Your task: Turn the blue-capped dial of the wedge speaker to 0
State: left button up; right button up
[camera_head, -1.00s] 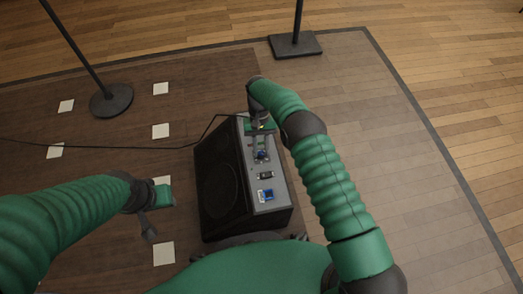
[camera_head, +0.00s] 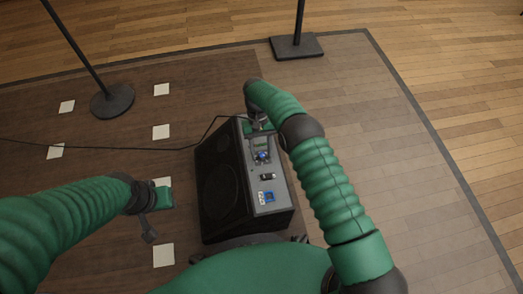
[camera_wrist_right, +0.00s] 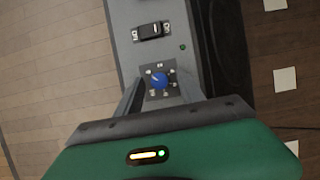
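The dark wedge speaker (camera_head: 222,190) stands on the floor with its grey control panel (camera_head: 272,205) facing up. The blue-capped dial (camera_head: 262,156) is on the upper part of this panel. In the right wrist view the dial (camera_wrist_right: 160,80) sits on a dark plate ringed by small marks too small to read. My right gripper (camera_wrist_right: 160,98) is open and empty; its fingers show on either side of the dial, apart from it.
A black rocker switch (camera_head: 267,177) and a blue socket (camera_head: 267,197) are on the same panel. A black cable (camera_head: 150,147) runs to the speaker from the left. Two stand bases (camera_head: 112,101) (camera_head: 297,47) are farther back. White squares (camera_head: 161,132) lie on the floor.

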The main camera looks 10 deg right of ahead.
jog(key=shift+r, duration=0.1)
jog(key=p+v, duration=0.1)
jog(key=v, duration=0.3)
jog(key=shift+w+r+b, duration=0.45)
jog(key=shift+w+r, duration=0.05)
jog(key=shift+r, duration=0.15)
jog(key=shift+v, duration=0.85)
jog(key=shift+s+r, duration=0.1)
